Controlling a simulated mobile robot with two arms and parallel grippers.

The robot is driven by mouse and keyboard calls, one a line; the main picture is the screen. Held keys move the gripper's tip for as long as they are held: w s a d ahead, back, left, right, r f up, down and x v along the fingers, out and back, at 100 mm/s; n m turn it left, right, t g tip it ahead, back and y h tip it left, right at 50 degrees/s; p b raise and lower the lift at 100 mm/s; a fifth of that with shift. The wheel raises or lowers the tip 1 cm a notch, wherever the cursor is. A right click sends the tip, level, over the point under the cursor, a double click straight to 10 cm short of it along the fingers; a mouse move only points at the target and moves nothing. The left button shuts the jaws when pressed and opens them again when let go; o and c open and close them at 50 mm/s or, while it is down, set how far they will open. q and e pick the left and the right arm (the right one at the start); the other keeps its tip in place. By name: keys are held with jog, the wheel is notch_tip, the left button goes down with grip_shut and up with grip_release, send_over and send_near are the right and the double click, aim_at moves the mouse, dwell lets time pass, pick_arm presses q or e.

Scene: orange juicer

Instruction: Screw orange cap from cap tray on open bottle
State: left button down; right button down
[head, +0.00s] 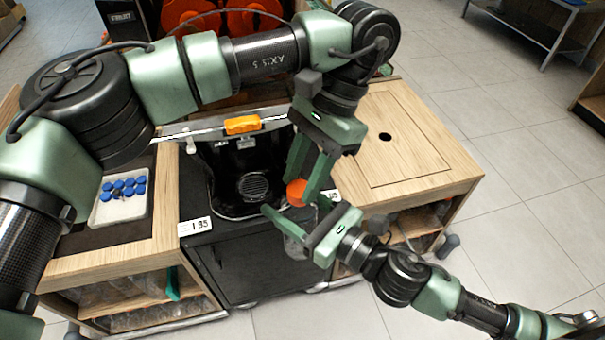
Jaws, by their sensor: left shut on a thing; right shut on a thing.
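An orange cap (297,191) is between the fingertips of my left gripper (300,186), which points down and is shut on it. Just below, my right gripper (296,210) comes in from the right and is shut on a clear bottle (291,229). The bottle is mostly hidden by the fingers. The cap is directly above or at the bottle's mouth; I cannot tell whether they touch. The white cap tray (112,217) lies on the left counter with several blue caps (124,187) in it.
The black juicer (250,180) stands behind the grippers above a black cabinet (262,265). Price tags (195,226) sit on the front edge.

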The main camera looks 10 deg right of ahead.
pick_arm(q)
jog(key=shift+w, duration=0.1)
jog(key=c, duration=0.9)
grip_release()
jog(key=shift+c, duration=0.2)
jog(key=shift+r, duration=2.25)
jog(key=shift+c, duration=0.5)
